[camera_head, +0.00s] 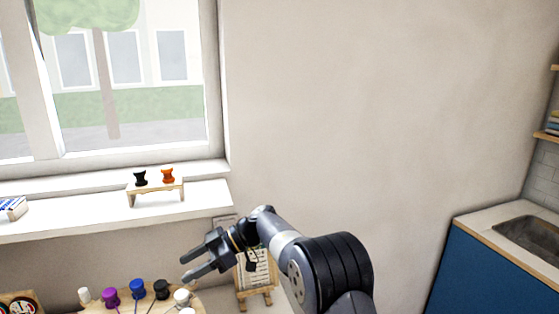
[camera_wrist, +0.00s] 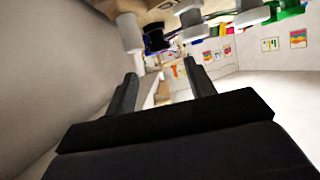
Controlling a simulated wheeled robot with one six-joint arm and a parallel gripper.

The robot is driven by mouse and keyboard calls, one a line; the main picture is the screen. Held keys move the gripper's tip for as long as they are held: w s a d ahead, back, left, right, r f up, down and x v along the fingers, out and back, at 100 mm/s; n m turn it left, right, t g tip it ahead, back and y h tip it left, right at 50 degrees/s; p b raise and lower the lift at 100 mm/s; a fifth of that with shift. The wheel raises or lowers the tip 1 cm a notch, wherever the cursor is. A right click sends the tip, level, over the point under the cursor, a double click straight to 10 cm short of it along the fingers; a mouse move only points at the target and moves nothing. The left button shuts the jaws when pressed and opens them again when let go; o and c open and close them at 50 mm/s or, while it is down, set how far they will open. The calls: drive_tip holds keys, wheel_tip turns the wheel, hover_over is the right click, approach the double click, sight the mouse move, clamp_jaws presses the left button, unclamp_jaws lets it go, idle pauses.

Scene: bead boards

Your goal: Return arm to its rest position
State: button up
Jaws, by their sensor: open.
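My gripper (camera_head: 190,268) is at the lower middle of the head view, held in the air with its two fingers apart and nothing between them. It is just right of and above a round wooden board (camera_head: 150,304) that bears several coloured pegs or beads. The wrist view shows the two open fingers (camera_wrist: 162,88) from behind, with empty space between them. My arm comes in from the bottom right, bent at the elbow.
A small wooden stand (camera_head: 155,188) with a black bead (camera_head: 140,178) and an orange bead (camera_head: 168,175) is on the window sill (camera_head: 60,222). A framed chart on an easel (camera_head: 262,275) stands behind my gripper. A blue counter with a sink (camera_head: 535,240) is at the right.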

sight(158, 284)
drive_tip(key=p+x, duration=0.1)
drive_tip(key=x, duration=0.7)
drive_tip(key=shift+s+a+f, duration=0.15)
drive_tip(key=shift+a+f, duration=0.05)
drive_tip(key=shift+a, duration=0.1)
drive_tip(key=shift+r, duration=0.1)
